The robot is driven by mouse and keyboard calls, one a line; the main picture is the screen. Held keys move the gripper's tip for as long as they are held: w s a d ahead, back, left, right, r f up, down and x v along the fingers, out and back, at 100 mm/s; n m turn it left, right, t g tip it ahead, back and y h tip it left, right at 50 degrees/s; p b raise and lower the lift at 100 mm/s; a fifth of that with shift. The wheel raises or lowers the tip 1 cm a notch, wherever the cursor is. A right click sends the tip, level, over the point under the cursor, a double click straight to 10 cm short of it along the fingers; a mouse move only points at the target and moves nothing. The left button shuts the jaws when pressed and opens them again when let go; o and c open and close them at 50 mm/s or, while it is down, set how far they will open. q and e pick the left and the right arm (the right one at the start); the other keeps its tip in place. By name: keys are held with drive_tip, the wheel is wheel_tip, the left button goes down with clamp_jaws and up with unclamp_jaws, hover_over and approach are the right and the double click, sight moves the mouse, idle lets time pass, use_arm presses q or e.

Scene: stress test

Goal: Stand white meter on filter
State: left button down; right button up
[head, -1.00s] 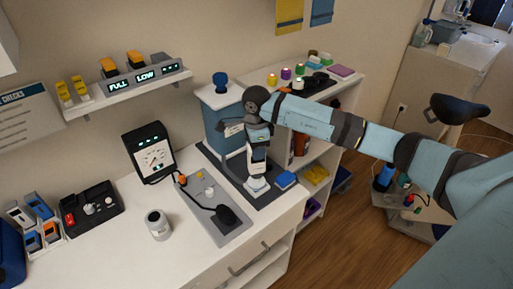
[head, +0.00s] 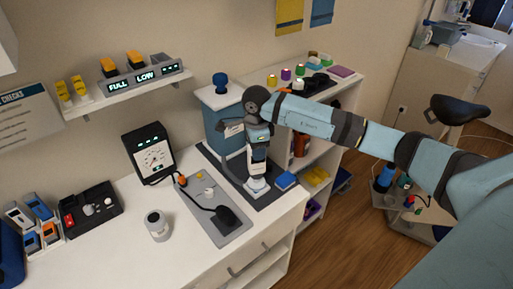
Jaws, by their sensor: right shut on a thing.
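My right gripper (head: 258,176) points down at the back right of the white counter. It is shut on a small white object (head: 257,187), which may be the white meter; the fingers hide part of it. This object is low over a dark mat, and I cannot tell whether it touches the mat. A tall blue-grey box with a dark blue knob (head: 221,85) stands behind the gripper. I cannot tell which thing is the filter. My left gripper is not in view.
A black gauge box (head: 150,152) stands against the wall. A grey tray (head: 222,228) with a black corded piece lies left of the gripper. A white jar (head: 157,226) stands at the front. The counter's front left is clear. A shelf unit (head: 312,165) adjoins on the right.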

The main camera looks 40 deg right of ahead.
drive_tip(key=shift+f+b, duration=1.05)
drive_tip(key=shift+f, duration=0.35)
drive_tip(key=o, duration=1.3)
drive_tip(key=shift+r, duration=0.1)
wheel_tip(320, 180, up, 14)
drive_tip(key=shift+f+b, duration=0.15)
drive_tip(key=shift+b, duration=0.8)
